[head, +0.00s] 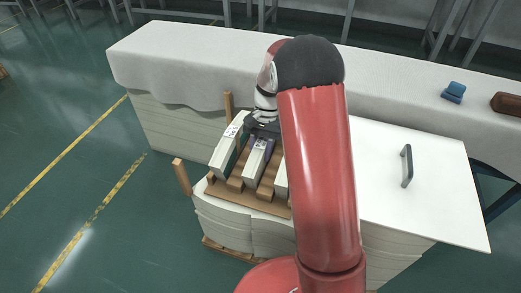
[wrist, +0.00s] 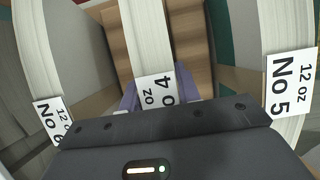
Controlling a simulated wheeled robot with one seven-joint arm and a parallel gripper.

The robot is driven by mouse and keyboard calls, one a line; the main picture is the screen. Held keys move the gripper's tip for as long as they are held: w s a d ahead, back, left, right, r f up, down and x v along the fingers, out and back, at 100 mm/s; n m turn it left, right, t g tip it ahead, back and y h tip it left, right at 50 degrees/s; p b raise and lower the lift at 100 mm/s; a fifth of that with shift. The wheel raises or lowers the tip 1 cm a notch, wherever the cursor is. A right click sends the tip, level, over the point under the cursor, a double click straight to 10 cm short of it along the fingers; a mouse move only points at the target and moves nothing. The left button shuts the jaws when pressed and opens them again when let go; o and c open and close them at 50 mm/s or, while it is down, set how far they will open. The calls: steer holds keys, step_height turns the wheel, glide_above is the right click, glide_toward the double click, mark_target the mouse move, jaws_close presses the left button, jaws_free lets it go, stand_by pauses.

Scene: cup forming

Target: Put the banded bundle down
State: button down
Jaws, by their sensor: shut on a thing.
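The banded bundle (head: 257,160) is a long pale stack of sheets. In the wrist view the bundle (wrist: 148,40) carries a label reading "No 4" and "oz", partly covered by my gripper. My gripper (head: 263,127) is shut on its end, with purple parts (wrist: 128,98) on both sides of it. The bundle is over the wooden slotted tray (head: 262,204), between two other bundles. I cannot tell whether its underside touches the tray. My red arm hides the tray's right part.
A bundle labelled No 5 (wrist: 288,85) stands on one side and one labelled No 6 (wrist: 48,115) on the other, both close. Wooden posts (head: 182,177) rise by the tray. A white board with a grey handle (head: 407,166) lies right. Blue blocks (head: 453,92) sit on the back table.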

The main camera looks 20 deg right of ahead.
steer(key=c, duration=1)
jaws_free()
steer(key=shift+f, duration=0.1)
